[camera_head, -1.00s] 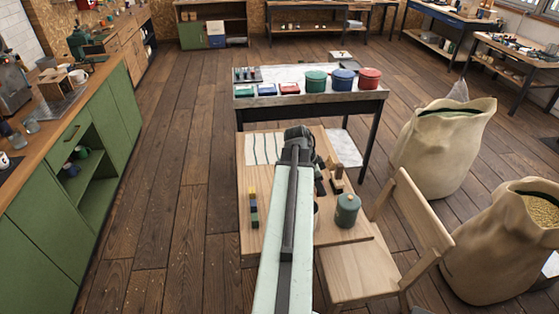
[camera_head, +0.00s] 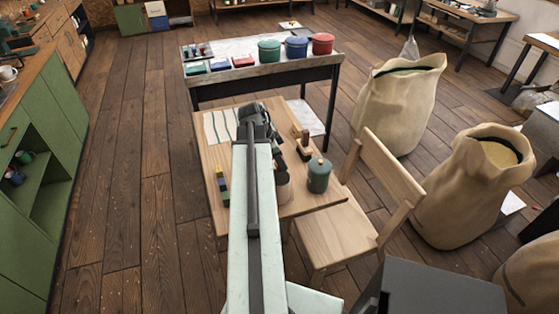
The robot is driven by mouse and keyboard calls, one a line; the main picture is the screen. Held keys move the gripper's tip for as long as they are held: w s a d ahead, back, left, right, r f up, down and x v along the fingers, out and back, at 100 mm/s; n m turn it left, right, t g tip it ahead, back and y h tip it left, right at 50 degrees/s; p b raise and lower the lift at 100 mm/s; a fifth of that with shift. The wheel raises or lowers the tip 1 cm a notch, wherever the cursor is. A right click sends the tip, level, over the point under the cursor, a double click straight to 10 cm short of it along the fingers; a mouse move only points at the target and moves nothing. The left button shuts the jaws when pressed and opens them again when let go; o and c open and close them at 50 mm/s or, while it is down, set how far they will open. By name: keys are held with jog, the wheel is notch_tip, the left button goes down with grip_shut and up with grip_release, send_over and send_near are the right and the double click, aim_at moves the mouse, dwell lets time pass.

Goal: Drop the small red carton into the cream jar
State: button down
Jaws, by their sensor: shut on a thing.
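My gripper (camera_head: 262,128) is over the back part of the small wooden table, at the far end of my pale green arm. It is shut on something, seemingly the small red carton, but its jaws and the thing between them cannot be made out.
A wooden chair (camera_head: 340,235) stands at right. A dark-legged table (camera_head: 285,78) with coloured pots stands behind.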

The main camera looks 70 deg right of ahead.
jog(key=shift+r, duration=0.1)
jog(key=c, duration=0.8)
grip_release()
jog(key=p+v, duration=0.7)
jog(key=shift+w+a+r, duration=0.1)
jog(key=shift+w+r, duration=0.05)
jog(key=shift+r, duration=0.2)
